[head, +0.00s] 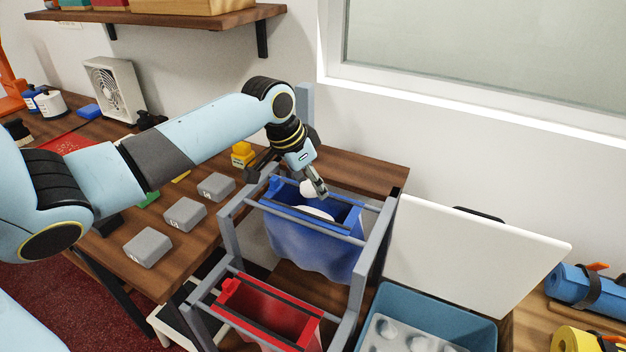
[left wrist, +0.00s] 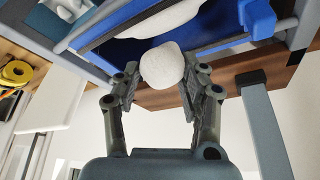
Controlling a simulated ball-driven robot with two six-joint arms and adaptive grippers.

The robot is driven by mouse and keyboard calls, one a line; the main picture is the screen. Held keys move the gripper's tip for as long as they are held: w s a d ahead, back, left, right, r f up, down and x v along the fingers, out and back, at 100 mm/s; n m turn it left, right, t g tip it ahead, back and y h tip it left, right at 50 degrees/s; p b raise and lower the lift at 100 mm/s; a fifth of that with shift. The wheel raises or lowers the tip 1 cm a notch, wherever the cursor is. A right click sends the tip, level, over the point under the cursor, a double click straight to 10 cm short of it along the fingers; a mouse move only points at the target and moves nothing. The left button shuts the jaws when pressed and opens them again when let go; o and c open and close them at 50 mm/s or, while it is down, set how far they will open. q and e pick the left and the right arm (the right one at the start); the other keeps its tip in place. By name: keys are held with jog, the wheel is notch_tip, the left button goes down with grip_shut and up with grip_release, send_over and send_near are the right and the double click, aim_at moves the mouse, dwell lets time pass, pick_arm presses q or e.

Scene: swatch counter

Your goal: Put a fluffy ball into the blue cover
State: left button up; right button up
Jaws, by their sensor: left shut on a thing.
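The blue cover (head: 310,245) hangs open from a grey frame, its mouth facing up. It also shows in the left wrist view (left wrist: 215,27). My left gripper (head: 318,190) is over the far edge of the cover's mouth. It is shut on a white fluffy ball (left wrist: 162,66), which sits between the fingertips in the left wrist view. In the head view this ball (head: 307,187) is partly hidden by the fingers. Another white thing (head: 316,213) shows inside the blue cover; most of it is hidden. My right gripper is not in view.
A red cover (head: 265,312) hangs in the near part of the grey frame (head: 378,240). Grey blocks (head: 184,214) lie on the wooden counter to the left. A teal bin (head: 455,318) with a raised white lid (head: 470,255) stands to the right.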

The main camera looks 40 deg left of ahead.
pick_arm(q)
jog(key=shift+f, duration=0.2)
jog(key=o, duration=1.4)
jog(key=shift+c, duration=0.2)
notch_tip(320, 180, up, 6)
jog(key=p, duration=0.7)
jog(key=shift+r, duration=0.1)
dwell(0.4)
